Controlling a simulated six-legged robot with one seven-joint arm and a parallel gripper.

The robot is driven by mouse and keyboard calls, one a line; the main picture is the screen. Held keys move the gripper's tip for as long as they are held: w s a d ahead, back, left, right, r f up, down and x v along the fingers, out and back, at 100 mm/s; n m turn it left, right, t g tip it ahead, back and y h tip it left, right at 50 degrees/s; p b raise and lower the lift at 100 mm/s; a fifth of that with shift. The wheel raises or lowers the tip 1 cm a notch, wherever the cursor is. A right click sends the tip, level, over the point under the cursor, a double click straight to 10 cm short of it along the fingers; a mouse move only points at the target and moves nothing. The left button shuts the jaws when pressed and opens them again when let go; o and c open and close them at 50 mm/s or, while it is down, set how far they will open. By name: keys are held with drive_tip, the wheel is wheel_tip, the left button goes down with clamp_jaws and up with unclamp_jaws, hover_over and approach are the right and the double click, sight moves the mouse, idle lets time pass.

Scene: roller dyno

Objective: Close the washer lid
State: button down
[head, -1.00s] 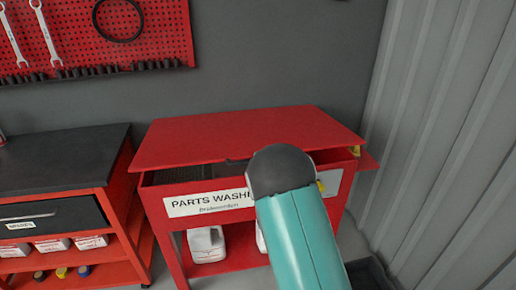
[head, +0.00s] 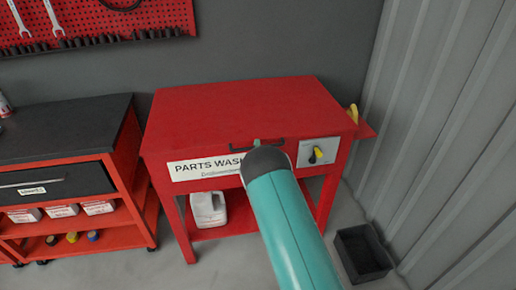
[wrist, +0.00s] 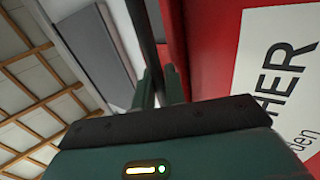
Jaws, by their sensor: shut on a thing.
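The red parts washer (head: 180,190) stands against the back wall in the head view, with a white "PARTS WASH…" label on its front. Its red lid (head: 235,105) lies down flat on the body, with no gap seen at the front edge. A dark bar handle (head: 274,143) runs along the lid's front edge. My gripper (head: 257,143) is at this handle, mostly hidden behind my arm. In the wrist view my gripper (wrist: 158,88) is shut on the dark handle bar (wrist: 142,30), next to the washer's red front.
A black-topped red cabinet (head: 60,130) stands close on the left. A yellow-handled switch (head: 317,154) is on the washer's front right, and a black bin (head: 362,252) is on the floor. A corrugated wall (head: 455,130) closes off the right.

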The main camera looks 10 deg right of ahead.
drive_tip(key=shift+s+f, duration=0.1)
drive_tip(key=shift+f, duration=0.55)
drive_tip(key=c, duration=1.5)
unclamp_jaws()
drive_tip(key=shift+c, duration=0.2)
drive_tip(key=shift+r, duration=0.2)
